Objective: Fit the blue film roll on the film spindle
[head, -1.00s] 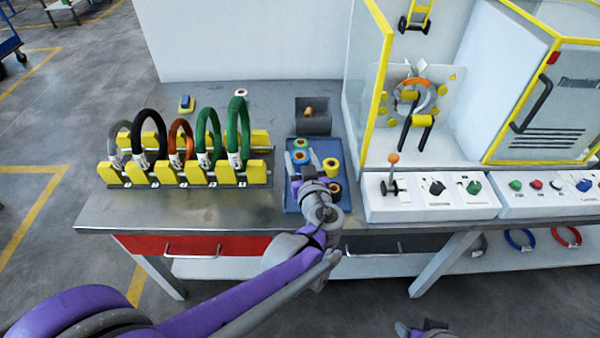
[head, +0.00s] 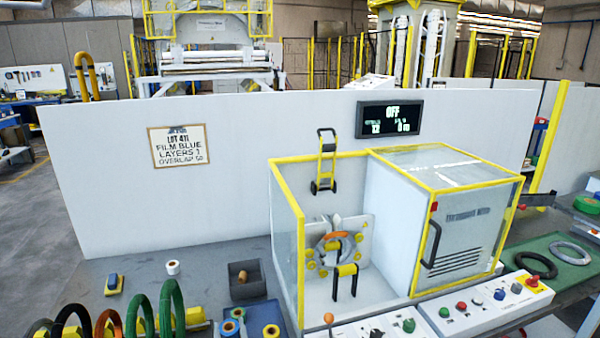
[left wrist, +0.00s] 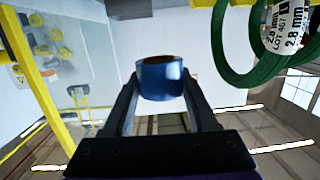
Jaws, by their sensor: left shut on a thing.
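My left gripper (left wrist: 160,90) is shut on the blue film roll (left wrist: 160,80), with one finger on each side of it. In the head view this roll (head: 228,327) shows at the bottom edge, at the left side of the blue tray (head: 257,312), and most of the gripper is cut off below. I cannot tell from this view how high it is. The wrapping ring (head: 335,248), grey with an orange part, stands inside the yellow-framed machine, right of the roll and apart from it. The film spindle is too small to pick out with certainty. My right gripper is not in view.
A yellow roll (head: 271,330) is in the tray. A grey box (head: 247,285) stands behind it. Green coils (head: 172,310) on the rack are close at the left, also in the left wrist view (left wrist: 262,65). Clear panels (head: 287,240) wall the machine's left side.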

